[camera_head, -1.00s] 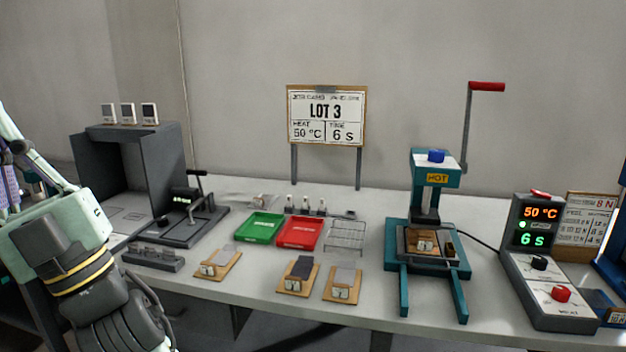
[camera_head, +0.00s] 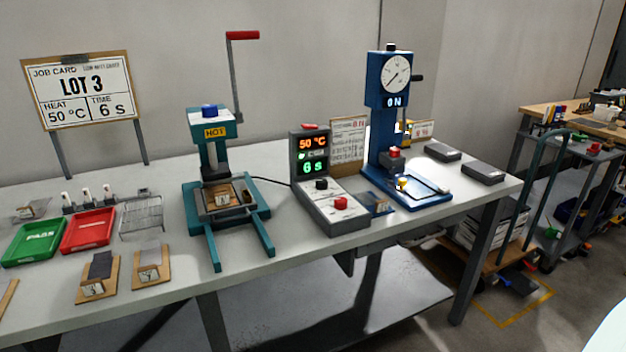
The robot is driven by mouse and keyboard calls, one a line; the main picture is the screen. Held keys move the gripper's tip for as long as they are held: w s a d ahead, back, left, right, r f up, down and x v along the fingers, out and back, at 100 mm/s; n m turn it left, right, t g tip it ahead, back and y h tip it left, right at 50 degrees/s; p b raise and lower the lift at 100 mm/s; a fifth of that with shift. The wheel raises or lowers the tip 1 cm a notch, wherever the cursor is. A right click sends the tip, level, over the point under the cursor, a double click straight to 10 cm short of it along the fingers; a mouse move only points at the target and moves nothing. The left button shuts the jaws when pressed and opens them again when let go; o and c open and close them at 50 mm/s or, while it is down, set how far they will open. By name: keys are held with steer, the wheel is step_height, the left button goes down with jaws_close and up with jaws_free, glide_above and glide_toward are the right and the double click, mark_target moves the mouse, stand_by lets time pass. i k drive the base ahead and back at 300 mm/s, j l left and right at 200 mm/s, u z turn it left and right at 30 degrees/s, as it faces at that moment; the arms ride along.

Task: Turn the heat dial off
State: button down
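A grey control box (camera_head: 318,215) stands on the bench near the middle of the view. Its upright display (camera_head: 313,154) reads 50 °C in orange and 6 s in green, with a small green light between. A black knob (camera_head: 321,184) and a red knob (camera_head: 341,202) sit on its sloping top. Their labels are too small to read, so I cannot tell which is the heat dial. A red part (camera_head: 309,127) tops the display. My gripper is not in view.
The teal press (camera_head: 226,205), marked HOT, stands left of the box, its lever raised. A blue gauge stand (camera_head: 386,110) reading 0 N is to the right. Green (camera_head: 35,237) and red (camera_head: 88,231) trays lie at left. The bench front before the box is clear.

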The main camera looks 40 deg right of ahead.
mark_target(340, 202)
steer(key=i+l+z, duration=0.55)
steer(key=z, duration=0.15)
steer(key=i+l+z, duration=0.35)
steer(key=j, duration=0.1)
